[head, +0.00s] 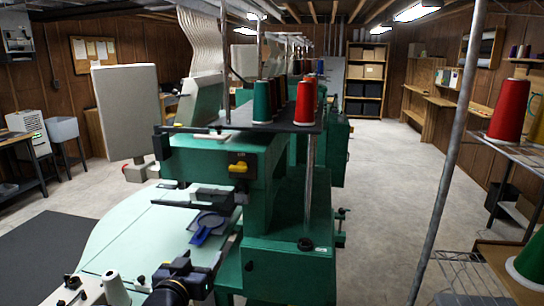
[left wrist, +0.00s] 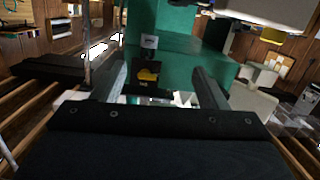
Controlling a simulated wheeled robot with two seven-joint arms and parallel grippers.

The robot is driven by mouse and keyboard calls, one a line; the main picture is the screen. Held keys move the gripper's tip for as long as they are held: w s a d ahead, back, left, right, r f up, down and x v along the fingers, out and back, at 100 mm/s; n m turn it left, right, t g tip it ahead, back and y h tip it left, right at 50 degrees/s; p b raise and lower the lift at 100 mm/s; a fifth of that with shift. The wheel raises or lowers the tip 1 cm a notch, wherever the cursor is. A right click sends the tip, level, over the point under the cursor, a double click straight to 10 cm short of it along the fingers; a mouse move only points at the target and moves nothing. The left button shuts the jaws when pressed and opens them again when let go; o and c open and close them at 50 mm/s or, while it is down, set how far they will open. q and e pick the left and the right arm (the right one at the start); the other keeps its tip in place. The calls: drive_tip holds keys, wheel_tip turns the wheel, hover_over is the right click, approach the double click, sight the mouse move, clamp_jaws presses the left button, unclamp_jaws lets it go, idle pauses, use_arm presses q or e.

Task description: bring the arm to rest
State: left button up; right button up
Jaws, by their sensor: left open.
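My left arm comes in at the bottom of the head view. Its black left gripper (head: 215,259) is low beside the mint-green table, in front of the green machine (head: 215,165). In the left wrist view the two dark fingers of the left gripper (left wrist: 160,75) stand wide apart with nothing held between them. The green machine (left wrist: 185,60) and its yellow knob (left wrist: 149,75) show beyond the fingers. My right gripper is in neither view.
The mint-green table (head: 130,235) bears a blue tool (head: 205,228). Green and red thread cones (head: 305,102) stand on the machine's black shelf. A slanted grey pole (head: 450,150) and a wire rack (head: 515,150) are at right. The aisle floor (head: 385,180) is clear.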

use_arm(q)
drive_tip(key=s+a+f+n+g, duration=0.1)
drive_tip(key=s+f+g, duration=0.1)
drive_tip(key=s, duration=0.8)
drive_tip(key=s+a+f+n+g, duration=0.1)
drive_tip(key=s+g, duration=0.4)
drive_tip(key=s, duration=0.5)
drive_tip(key=s+a+f+g, duration=0.2)
drive_tip(key=s+f+g, duration=0.1)
drive_tip(key=s, duration=0.7)
drive_tip(key=shift+s+f+n+h, duration=0.15)
drive_tip(key=shift+f+n+h, duration=0.15)
drive_tip(key=shift+n, duration=0.1)
drive_tip(key=shift+a, duration=0.1)
